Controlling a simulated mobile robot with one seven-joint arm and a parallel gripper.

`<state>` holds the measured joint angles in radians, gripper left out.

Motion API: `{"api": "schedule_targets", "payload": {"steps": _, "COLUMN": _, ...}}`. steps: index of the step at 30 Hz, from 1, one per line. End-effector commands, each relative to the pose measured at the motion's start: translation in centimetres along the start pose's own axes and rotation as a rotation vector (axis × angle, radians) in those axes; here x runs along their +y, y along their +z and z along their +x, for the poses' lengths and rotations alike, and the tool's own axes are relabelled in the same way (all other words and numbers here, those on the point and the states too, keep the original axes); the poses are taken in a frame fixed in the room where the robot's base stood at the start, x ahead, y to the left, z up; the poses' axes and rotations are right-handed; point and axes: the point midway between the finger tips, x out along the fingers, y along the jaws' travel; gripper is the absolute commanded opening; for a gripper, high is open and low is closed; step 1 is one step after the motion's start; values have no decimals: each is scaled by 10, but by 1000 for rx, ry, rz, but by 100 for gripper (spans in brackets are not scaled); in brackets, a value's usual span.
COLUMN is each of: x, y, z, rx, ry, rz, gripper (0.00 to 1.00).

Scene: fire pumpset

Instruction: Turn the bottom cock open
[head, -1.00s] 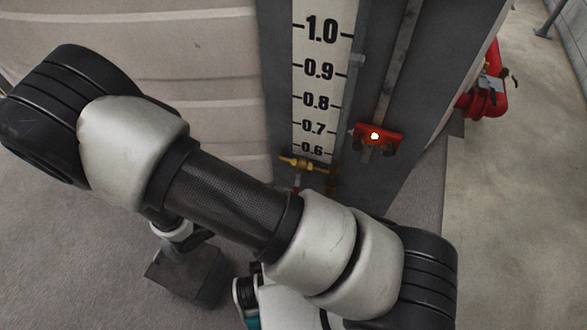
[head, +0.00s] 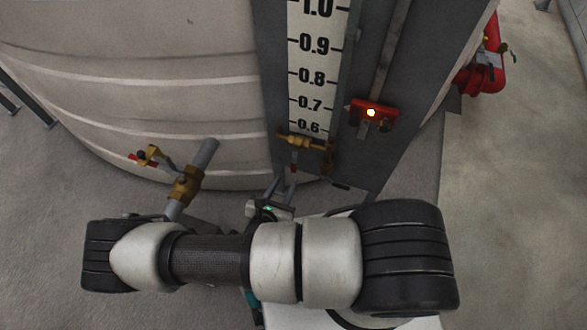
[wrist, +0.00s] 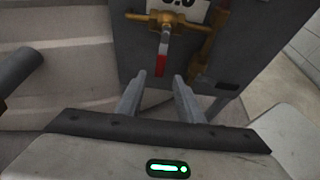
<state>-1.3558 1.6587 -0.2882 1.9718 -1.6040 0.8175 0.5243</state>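The bottom cock (head: 304,143) is a brass fitting at the foot of the level gauge, below the 0.6 mark. In the wrist view the cock (wrist: 172,19) is at the top centre. Its lever (wrist: 162,55) hangs straight down, grey above and red at the tip. My gripper (wrist: 159,77) is open, with one finger on each side of the lever's line. The red tip ends about level with the fingertips; I see no contact. In the head view my gripper (head: 283,184) is just below the red lever (head: 293,163), partly hidden by my arm.
The large ribbed tank (head: 130,80) fills the left. A pipe with a brass valve (head: 185,185) and a red-handled part sticks out from it, left of my gripper. A red box (head: 374,112) with a lit lamp is on the gauge panel (head: 385,150). Red piping (head: 490,70) stands at the right.

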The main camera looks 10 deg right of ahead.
Motion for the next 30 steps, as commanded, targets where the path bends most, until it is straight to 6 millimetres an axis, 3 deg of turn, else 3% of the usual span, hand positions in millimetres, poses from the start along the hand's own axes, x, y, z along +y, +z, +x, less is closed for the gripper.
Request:
{"api": "schedule_targets", "payload": {"steps": 6, "x": -2, "y": -2, "z": 50, "rx": -2, "ry": -3, "rz": 1, "gripper": 34}}
{"api": "schedule_targets", "payload": {"steps": 12, "x": -1, "y": -1, "z": 81, "rx": 0, "ry": -2, "rz": 1, "gripper": 34}}
{"api": "schedule_targets", "payload": {"steps": 18, "x": -1, "y": 0, "z": 94, "rx": 1, "ry": -1, "rz": 1, "gripper": 34}}
{"api": "schedule_targets", "payload": {"steps": 26, "x": -1, "y": 0, "z": 95, "rx": 1, "ry": -1, "rz": 1, "gripper": 34}}
{"api": "schedule_targets", "payload": {"steps": 30, "x": -1, "y": 0, "z": 95, "rx": 1, "ry": -1, "rz": 1, "gripper": 13}}
